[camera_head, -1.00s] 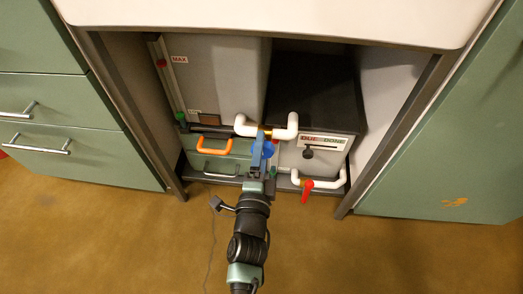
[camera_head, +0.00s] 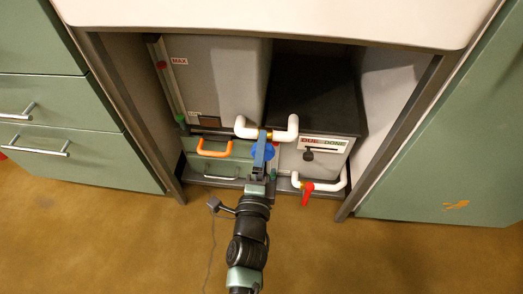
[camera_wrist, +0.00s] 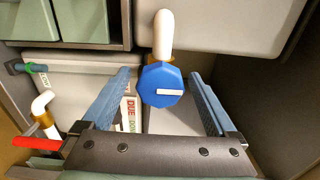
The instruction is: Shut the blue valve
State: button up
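The blue valve (camera_wrist: 162,86) is a faceted blue knob with a white bar mark, on a brass fitting of a white pipe (camera_wrist: 163,35). In the wrist view the mark lies nearly level. My gripper (camera_wrist: 160,76) is open, with one finger on each side of the knob and a visible gap to both. In the head view the blue valve (camera_head: 270,153) sits under the upper white pipe (camera_head: 266,128), partly hidden behind my gripper (camera_head: 262,140).
A red lever valve (camera_head: 307,192) on a lower white pipe is to the right. An orange handle (camera_head: 214,150) is on the left, near a drawer (camera_head: 221,167). A DUE/DONE sign (camera_head: 324,142) is on the right box. Cabinet side posts and the tabletop frame the space.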

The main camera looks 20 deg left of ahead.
dwell(0.3)
jog(key=p+v, duration=0.4)
jog(key=v, duration=0.9)
jog(key=shift+r, duration=0.1)
